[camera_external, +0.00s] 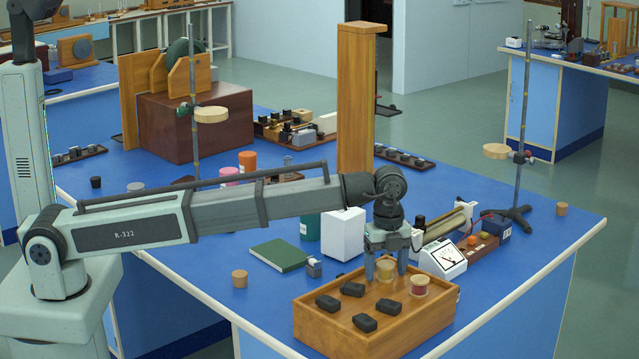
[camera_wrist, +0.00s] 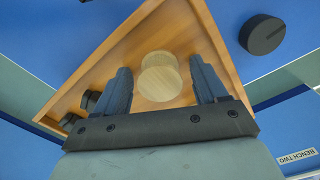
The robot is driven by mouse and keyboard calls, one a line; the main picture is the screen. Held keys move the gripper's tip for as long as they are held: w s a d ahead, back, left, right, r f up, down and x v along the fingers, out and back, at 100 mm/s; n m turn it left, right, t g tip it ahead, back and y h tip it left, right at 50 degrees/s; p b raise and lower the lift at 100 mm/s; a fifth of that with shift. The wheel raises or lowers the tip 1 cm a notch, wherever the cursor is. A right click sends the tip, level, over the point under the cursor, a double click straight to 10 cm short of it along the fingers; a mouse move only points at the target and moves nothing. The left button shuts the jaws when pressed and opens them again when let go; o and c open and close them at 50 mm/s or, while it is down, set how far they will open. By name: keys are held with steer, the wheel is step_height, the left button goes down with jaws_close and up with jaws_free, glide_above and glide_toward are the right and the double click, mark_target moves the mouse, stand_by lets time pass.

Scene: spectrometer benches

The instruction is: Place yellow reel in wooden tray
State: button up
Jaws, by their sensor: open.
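The wooden tray (camera_external: 380,344) stands near the front edge of the blue bench and also fills the middle of the wrist view (camera_wrist: 200,32). The yellow reel (camera_external: 386,270) is inside the tray's outline, toward its back; whether it rests on the floor of the tray I cannot tell. My gripper (camera_external: 386,264) points down over the tray with its jaws open, one finger on each side of the reel. In the wrist view the pale yellow reel (camera_wrist: 160,77) lies between the two open fingers (camera_wrist: 164,82), with gaps visible beside it.
A red reel (camera_external: 419,286) stands in the tray right of the yellow one. Several black blocks (camera_external: 352,289) lie in the tray. A white meter (camera_external: 443,258), a white box (camera_external: 343,234) and a tall wooden post (camera_external: 356,110) stand behind. A cork (camera_external: 240,278) is on the left.

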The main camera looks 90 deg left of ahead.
mark_target(386, 264)
steer(key=shift+r, duration=0.1)
step_height(386, 264, up, 12)
stand_by(0.7)
stand_by(0.3)
